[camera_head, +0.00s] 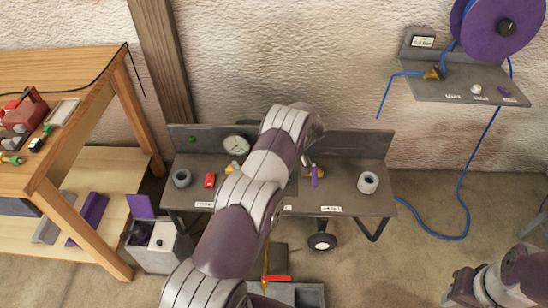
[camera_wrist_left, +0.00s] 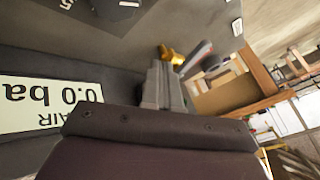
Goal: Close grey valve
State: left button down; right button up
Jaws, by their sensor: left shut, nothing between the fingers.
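In the left wrist view my left gripper (camera_wrist_left: 160,72) is shut and empty, its fingertips close to a brass valve fitting (camera_wrist_left: 172,55). A grey bar (camera_wrist_left: 196,56), which looks like its handle, lies just right of the brass; I cannot tell if the fingers touch it. In the head view my left arm covers the middle of the grey bench (camera_head: 340,200) and hides this gripper and the grey valve. A brass valve with a purple handle (camera_head: 314,178) shows right of the arm. My right gripper (camera_head: 462,288) is at the lower right, its fingers unclear.
The bench carries a round gauge (camera_head: 236,143), a red block (camera_head: 210,180) and a pale ring (camera_head: 368,182). A pressure label (camera_wrist_left: 50,105) is close in the wrist view. A wooden table (camera_head: 75,150) stands left. A wall shelf (camera_head: 465,85) with blue hose is right.

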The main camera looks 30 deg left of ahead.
pick_arm(q)
jog(key=x, duration=0.3)
jog(key=shift+s+a+f, duration=0.1)
jog(key=shift+s+a, duration=0.15)
jog(key=shift+s, duration=0.1)
jog(key=shift+s+a+p, duration=0.65)
jog(key=shift+s+p, duration=0.05)
jog(key=shift+s, duration=0.25)
jog(key=shift+s+a, duration=0.25)
jog(key=shift+s, duration=0.35)
